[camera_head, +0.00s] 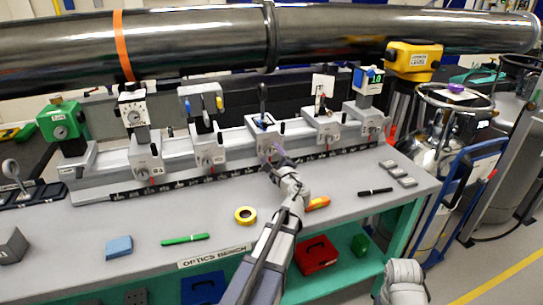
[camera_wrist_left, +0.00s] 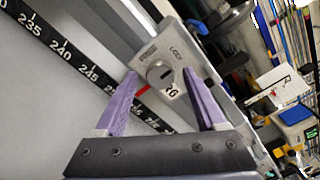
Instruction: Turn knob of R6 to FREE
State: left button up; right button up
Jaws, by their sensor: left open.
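The R6 carrier shows in the left wrist view as a pale metal block with a round grey knob (camera_wrist_left: 160,73). A dark slot marks the knob face. Small lettering above it seems to read LOCK on one side; the other word is too small to read. The label beside the knob is partly hidden and ends in 6. My left gripper (camera_wrist_left: 161,80) is open, its two purple fingers on either side of the knob; contact cannot be told. In the head view my left gripper (camera_head: 276,157) is in front of the middle carrier (camera_head: 264,133) on the rail.
Neighbouring carriers (camera_head: 208,150) (camera_head: 326,128) stand on both sides along the rail.

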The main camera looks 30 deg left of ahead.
pick_arm(q)
jog(key=shift+c, duration=0.4)
grip_shut()
